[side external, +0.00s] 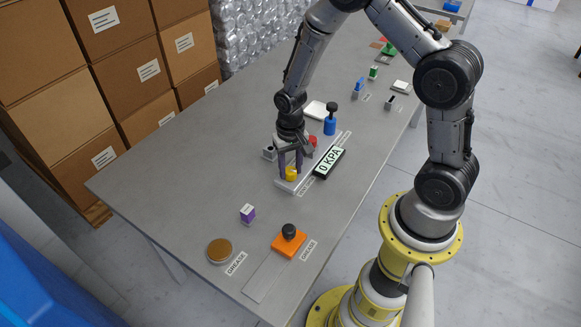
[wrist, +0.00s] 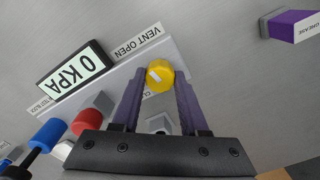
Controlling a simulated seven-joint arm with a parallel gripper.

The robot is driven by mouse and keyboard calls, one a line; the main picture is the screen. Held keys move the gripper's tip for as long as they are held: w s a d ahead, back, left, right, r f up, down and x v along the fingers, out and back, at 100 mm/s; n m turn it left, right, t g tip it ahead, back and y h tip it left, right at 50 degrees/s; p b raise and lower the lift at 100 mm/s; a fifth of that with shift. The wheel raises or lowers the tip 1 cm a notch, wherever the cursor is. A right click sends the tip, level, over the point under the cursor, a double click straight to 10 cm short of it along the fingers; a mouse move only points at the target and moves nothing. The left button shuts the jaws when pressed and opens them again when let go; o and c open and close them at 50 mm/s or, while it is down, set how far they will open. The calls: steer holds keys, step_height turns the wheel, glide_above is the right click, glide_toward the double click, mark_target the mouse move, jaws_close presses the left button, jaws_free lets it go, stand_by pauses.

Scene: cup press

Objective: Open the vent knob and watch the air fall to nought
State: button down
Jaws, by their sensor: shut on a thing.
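The yellow vent knob (side external: 291,173) sits near the front end of the grey panel; it also shows in the wrist view (wrist: 159,75) with a white mark on its top. My gripper (side external: 290,172) points down at it, and in the wrist view its purple fingers (wrist: 158,85) stand on both sides of the knob, shut on it. The display (side external: 328,163) reads 0 KPA, and the same reading shows in the wrist view (wrist: 75,69). A label (wrist: 137,42) reading VENT OPEN lies beside the knob. A second label is partly hidden by a finger.
A red part (side external: 312,140) and a blue plunger (side external: 330,122) stand farther along the panel. A purple grease box (side external: 247,213), a brown round pad (side external: 219,251) and an orange block with a black knob (side external: 288,243) stand nearer. Bare table lies left of the panel.

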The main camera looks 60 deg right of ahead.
mark_target(291, 170)
steer(key=shift+r+m, duration=0.1)
steer(key=shift+m, duration=0.9)
steer(key=shift+c, duration=2.1)
jaws_free()
step_height(291, 170, up, 14)
